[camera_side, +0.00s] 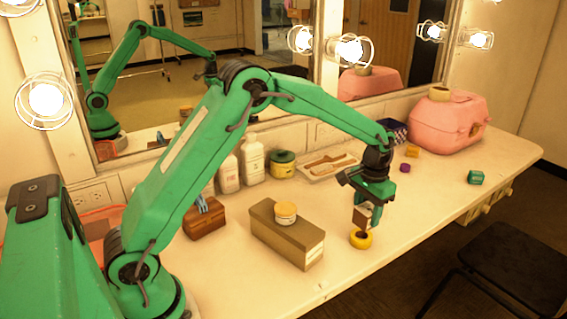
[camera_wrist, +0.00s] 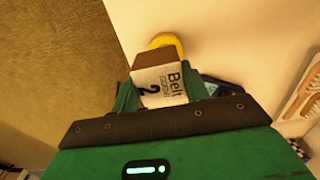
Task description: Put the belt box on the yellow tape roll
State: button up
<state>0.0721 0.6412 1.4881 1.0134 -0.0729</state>
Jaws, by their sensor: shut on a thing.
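The belt box (camera_side: 361,216) is small and brown with a white label. My gripper (camera_side: 367,203) is shut on it and points down over the counter. The yellow tape roll (camera_side: 361,240) lies flat on the counter, directly below the box in the side view. Whether the box touches the roll or hangs just above it, I cannot tell. In the wrist view the label on the belt box (camera_wrist: 161,84) reads "Belt" and "2". Part of the tape roll (camera_wrist: 170,43) shows beyond it; the box hides the rest.
A long brown box (camera_side: 284,237) with a round tin (camera_side: 286,212) on top stands to the left. Bottles, a tray (camera_side: 318,168) and a pink case (camera_side: 450,122) line the mirror. The counter's front edge is close to the roll.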

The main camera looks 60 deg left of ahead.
aim_at(367, 206)
jog(key=shift+w+a+f, duration=0.3)
jog(key=shift+a, duration=0.15)
jog(key=shift+f, duration=2)
jog(key=shift+f, duration=0.2)
jog(key=o, duration=1)
jog(key=shift+r, duration=0.15)
notch_tip(367, 206, up, 12)
jog(key=shift+f, duration=0.15)
jog(key=shift+r, duration=0.2)
jog(key=shift+s+r, duration=0.1)
